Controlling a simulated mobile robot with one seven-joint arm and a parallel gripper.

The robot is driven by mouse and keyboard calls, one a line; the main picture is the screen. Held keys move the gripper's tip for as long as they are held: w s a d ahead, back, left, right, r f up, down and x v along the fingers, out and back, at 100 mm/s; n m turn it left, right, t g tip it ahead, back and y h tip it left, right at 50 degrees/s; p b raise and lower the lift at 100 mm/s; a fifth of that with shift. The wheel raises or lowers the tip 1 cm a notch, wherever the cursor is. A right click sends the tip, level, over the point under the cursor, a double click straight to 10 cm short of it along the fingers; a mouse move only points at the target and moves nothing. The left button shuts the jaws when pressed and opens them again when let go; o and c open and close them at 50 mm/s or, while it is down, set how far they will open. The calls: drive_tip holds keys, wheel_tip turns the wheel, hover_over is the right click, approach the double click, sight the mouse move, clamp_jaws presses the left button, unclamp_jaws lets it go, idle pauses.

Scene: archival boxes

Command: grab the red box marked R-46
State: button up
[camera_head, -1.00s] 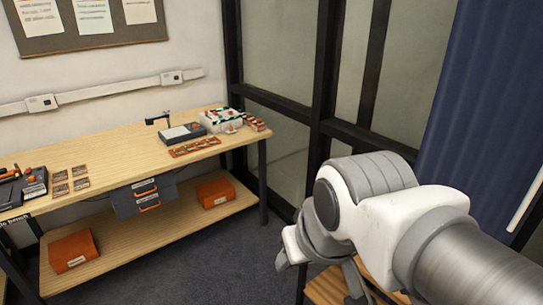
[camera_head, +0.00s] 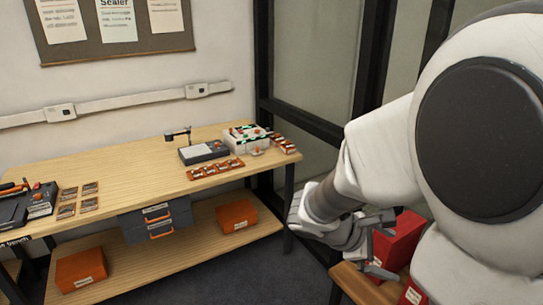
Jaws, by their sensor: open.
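A red box (camera_head: 401,240) sits on a wooden surface (camera_head: 362,287) at the lower right, partly hidden by my arm. Part of another red piece with a white label (camera_head: 413,295) shows below it at the picture's bottom edge; I cannot tell if it is a separate box. No R-46 marking can be read on either. My gripper (camera_head: 381,243) is open, with its fingers pointing right toward the upper red box and overlapping its left side in the picture. I cannot tell whether they touch it.
A wooden workbench (camera_head: 120,178) stands at the left with devices and small cards on top. Its lower shelf (camera_head: 180,245) holds two orange boxes, left (camera_head: 81,269) and right (camera_head: 238,216). Dark window frames stand behind. Dark carpet (camera_head: 235,275) lies open between bench and arm.

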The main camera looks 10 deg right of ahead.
drive_tip(key=w+d+f+n+t+h, duration=0.1)
drive_tip(key=w+f+n+h, duration=0.15)
drive_tip(key=w+n, duration=0.25)
drive_tip(key=n+t, duration=0.3)
drive_tip(key=n, duration=0.2)
approach(397, 228)
drive_tip(key=shift+h, duration=0.35)
drive_tip(key=b+x, duration=0.1)
drive_tip(key=x, duration=0.3)
drive_tip(key=shift+d+f, duration=0.15)
drive_tip(key=shift+d, duration=0.1)
drive_tip(key=shift+f+x, duration=0.15)
drive_tip(key=shift+x, duration=1.2)
drive_tip(key=shift+f+x, duration=0.1)
drive_tip(key=shift+x, duration=1.25)
drive_tip(key=shift+w+a, duration=0.1)
drive_tip(key=shift+c, duration=0.2)
drive_tip(key=shift+r, duration=0.1)
clamp_jaws()
